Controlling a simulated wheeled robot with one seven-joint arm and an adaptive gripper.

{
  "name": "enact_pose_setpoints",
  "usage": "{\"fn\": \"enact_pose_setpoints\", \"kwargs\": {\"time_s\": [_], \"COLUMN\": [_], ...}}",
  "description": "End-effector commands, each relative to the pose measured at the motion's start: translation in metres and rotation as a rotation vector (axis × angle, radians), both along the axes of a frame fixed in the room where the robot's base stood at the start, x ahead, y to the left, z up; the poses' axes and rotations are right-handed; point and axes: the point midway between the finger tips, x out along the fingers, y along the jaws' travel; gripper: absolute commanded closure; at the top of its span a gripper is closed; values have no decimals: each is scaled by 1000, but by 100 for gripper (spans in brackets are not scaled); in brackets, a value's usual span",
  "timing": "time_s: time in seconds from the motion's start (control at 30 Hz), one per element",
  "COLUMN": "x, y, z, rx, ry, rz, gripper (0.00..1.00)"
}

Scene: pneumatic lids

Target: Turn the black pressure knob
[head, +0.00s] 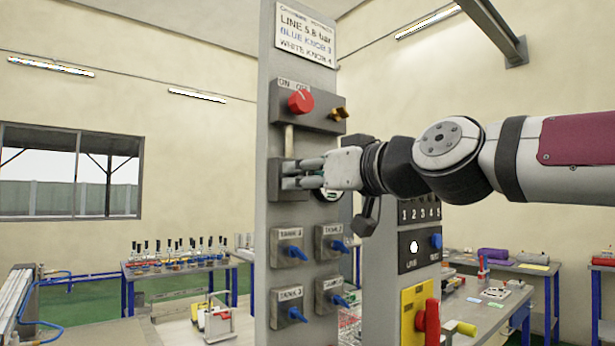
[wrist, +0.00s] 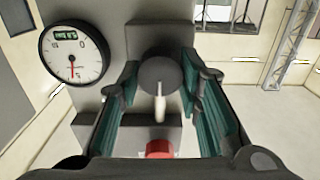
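The black pressure knob (wrist: 158,75) shows in the wrist view between my two fingers, with a pale bar (wrist: 159,104) at its lower edge. My gripper (head: 290,174) is level with the grey block on the panel and comes in from the right in the head view. In the wrist view my gripper (wrist: 160,80) has a teal-padded finger on each side of the knob, the tips appearing to touch its rim. In the head view the fingers hide the knob. The round gauge (wrist: 75,53) is left of the knob in the wrist view; its needle points down.
The grey panel (head: 262,215) carries a red ON/OFF knob (head: 301,101) and a brass fitting (head: 339,114) above, and several blue-handled tank valves (head: 291,252) below. A sign (head: 306,32) reads LINE 5.8 bar, BLUE KNOB 3, WHITE KNOB 4. A second column (head: 380,260) stands right.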

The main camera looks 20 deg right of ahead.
Motion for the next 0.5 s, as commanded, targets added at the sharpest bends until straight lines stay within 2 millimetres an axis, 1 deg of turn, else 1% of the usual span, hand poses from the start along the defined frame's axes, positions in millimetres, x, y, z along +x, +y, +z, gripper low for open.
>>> {"fn": "enact_pose_setpoints", "kwargs": {"time_s": [0.27,0.5], "x": [0,1], "y": [0,-1], "z": [0,-2], "rx": [8,87], "ry": [2,27], "rz": [1,-1], "gripper": [96,96]}}
